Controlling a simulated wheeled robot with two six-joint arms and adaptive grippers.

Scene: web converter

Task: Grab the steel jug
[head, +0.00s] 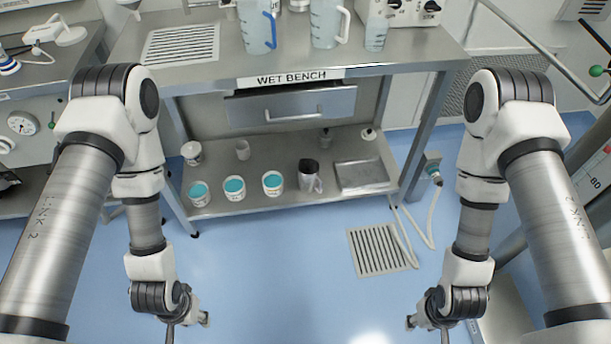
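The steel jug (311,184) stands upright on the lower shelf of the wet bench, with a dark opening and a handle on its right side. It is to the right of the white tubs with teal tops. My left gripper (204,318) is low in front of the bench at the left, well apart from the jug. My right gripper (411,321) is low at the right, also apart from it. Both grippers are small and seen from above, so their finger opening cannot be made out. I see nothing held in either.
White tubs with teal tops (234,188) stand left of the jug, and a flat steel tray (362,176) lies right of it. The worktop and drawer (291,106) overhang the lower shelf (262,206). A floor grate (378,253) and hose (425,238) are at right. The blue floor ahead is clear.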

